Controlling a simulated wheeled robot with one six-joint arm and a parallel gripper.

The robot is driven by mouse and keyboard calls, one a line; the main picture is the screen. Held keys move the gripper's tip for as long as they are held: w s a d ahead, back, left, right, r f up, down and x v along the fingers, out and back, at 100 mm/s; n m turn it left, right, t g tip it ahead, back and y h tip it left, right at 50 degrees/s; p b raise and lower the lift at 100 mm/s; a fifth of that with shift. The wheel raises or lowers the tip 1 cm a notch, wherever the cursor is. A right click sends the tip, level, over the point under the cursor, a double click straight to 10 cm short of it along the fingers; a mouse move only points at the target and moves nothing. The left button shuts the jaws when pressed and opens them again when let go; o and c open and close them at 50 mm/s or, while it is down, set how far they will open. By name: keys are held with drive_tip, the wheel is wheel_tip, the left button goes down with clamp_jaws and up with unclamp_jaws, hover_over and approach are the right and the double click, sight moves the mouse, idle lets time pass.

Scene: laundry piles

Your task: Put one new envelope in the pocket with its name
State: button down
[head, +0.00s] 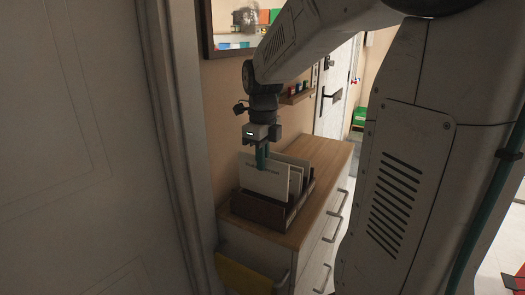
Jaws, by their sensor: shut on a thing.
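My gripper (262,160) points down and is shut on the top edge of a white envelope (262,182) with a line of dark writing too small to read. The envelope stands nearly upright at the near end of a dark brown sorter (258,213) on the dresser. Its lower edge is hidden behind the sorter's front wall, so I cannot tell how deep it sits. More pale envelopes or cards (297,178) stand in the pockets behind it. I cannot read any pocket names.
The sorter stands on a wooden dresser top (325,165) with drawer handles on the right side. A yellow thing (242,276) is at the near end, low down. A small wall shelf (297,98) is behind. A white door frame (180,150) is close on the left.

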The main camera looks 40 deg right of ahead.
drive_tip(key=shift+f, duration=1.95)
drive_tip(key=c, duration=1.5)
unclamp_jaws()
wheel_tip(320, 180, up, 8)
drive_tip(key=shift+f, duration=0.1)
